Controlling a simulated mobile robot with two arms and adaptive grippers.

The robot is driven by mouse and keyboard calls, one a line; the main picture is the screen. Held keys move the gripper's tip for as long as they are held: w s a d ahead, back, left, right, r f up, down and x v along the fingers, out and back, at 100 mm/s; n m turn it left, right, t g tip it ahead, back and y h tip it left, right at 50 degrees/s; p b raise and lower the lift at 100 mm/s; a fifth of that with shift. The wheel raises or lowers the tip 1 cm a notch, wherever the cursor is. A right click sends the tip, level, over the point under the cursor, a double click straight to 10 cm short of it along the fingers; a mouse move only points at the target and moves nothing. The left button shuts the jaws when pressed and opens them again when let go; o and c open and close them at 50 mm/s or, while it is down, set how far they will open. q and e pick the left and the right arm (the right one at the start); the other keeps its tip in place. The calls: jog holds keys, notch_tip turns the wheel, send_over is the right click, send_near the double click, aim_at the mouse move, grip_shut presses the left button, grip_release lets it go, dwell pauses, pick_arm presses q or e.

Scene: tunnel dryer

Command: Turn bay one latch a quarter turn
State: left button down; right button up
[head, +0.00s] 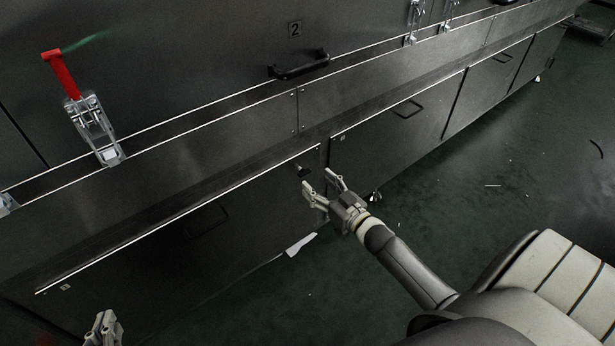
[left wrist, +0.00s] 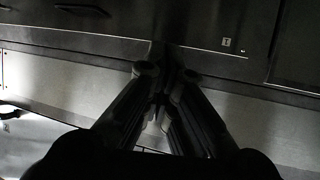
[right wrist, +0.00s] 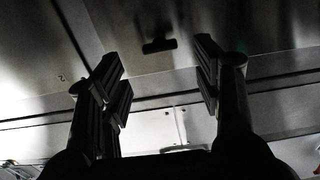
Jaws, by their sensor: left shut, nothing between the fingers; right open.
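A small black T-shaped latch (head: 303,170) is near the top right corner of the lower left cabinet door (head: 150,250). In the right wrist view the latch (right wrist: 160,45) lies ahead, between the fingers' lines, with its bar roughly level in that picture. My right gripper (head: 322,181) is open and empty, close to the latch but apart from it; the right wrist view shows its fingers (right wrist: 160,75) spread. My left gripper (head: 105,322) is at the bottom left of the head view, shut and empty, facing the cabinet; its fingertips (left wrist: 165,72) meet in the left wrist view.
A toggle clamp with a red handle (head: 62,75) stands at the upper left. A black pull handle (head: 300,66) is below a "2" plate (head: 295,29). Other lower doors have loop handles (head: 407,109). The green floor (head: 470,190) is mostly clear, with scraps.

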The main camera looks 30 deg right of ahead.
aim_at(306, 173)
jog(key=w, duration=0.2)
jog(key=w+b, duration=0.1)
jog(key=w, duration=0.1)
jog(key=shift+w+a, duration=0.2)
jog(key=shift+w, duration=0.1)
pick_arm(q)
notch_tip(306, 173, up, 7)
jog(key=w+d+t+h, duration=0.1)
jog(key=w+t, duration=0.1)
jog(key=t, duration=0.2)
jog(key=shift+w+d, duration=0.3)
jog(key=shift+d, duration=0.05)
pick_arm(e)
jog(key=shift+w, duration=0.45)
pick_arm(q)
jog(key=shift+f, duration=0.1)
pick_arm(e)
jog(key=c, duration=1)
